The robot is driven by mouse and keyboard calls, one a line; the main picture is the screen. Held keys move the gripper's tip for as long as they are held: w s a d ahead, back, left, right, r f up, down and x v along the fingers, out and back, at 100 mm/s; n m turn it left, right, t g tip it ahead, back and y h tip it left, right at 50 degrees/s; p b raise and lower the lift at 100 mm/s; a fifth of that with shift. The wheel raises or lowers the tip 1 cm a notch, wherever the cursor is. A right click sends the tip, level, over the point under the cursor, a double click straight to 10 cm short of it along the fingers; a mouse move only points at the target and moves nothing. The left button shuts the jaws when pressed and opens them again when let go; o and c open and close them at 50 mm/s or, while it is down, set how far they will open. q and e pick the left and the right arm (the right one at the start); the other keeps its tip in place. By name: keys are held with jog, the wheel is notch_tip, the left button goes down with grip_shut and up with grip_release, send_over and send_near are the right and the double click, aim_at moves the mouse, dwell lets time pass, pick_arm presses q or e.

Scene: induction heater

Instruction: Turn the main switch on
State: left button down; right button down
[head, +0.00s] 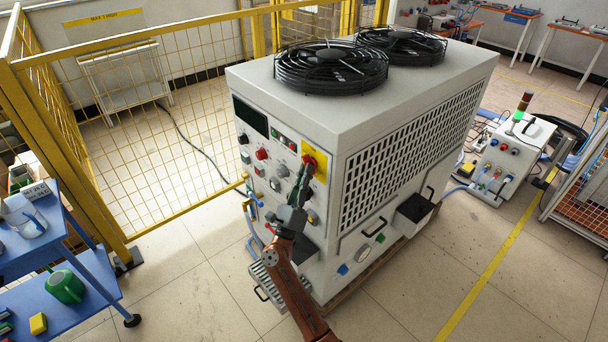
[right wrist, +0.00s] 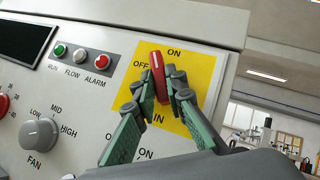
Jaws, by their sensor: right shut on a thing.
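The main switch is a red handle (right wrist: 157,68) on a yellow plate (right wrist: 202,72) on the front panel of a large white heater cabinet (head: 300,95). In the right wrist view the plate reads OFF and ON. The handle's upper end points up between these labels, and the lettering below is partly hidden. In the head view the yellow plate (head: 321,172) is at the panel's upper right corner. My right gripper (right wrist: 162,80) is shut on the red handle, with a green finger on each side; it also shows in the head view (head: 305,172). My left gripper is not in view.
A FAN knob (right wrist: 38,135) and RUN, FLOW and ALARM lights (right wrist: 79,55) are left of the switch. Two black fans (head: 331,68) top the cabinet. A yellow fence (head: 160,130) and blue cart (head: 75,290) stand left. The floor at front right is open.

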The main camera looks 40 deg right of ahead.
jog(key=shift+f, duration=0.15)
jog(key=c, duration=2)
grip_release()
jog(key=shift+o, duration=0.2)
jog(key=v, duration=1.2)
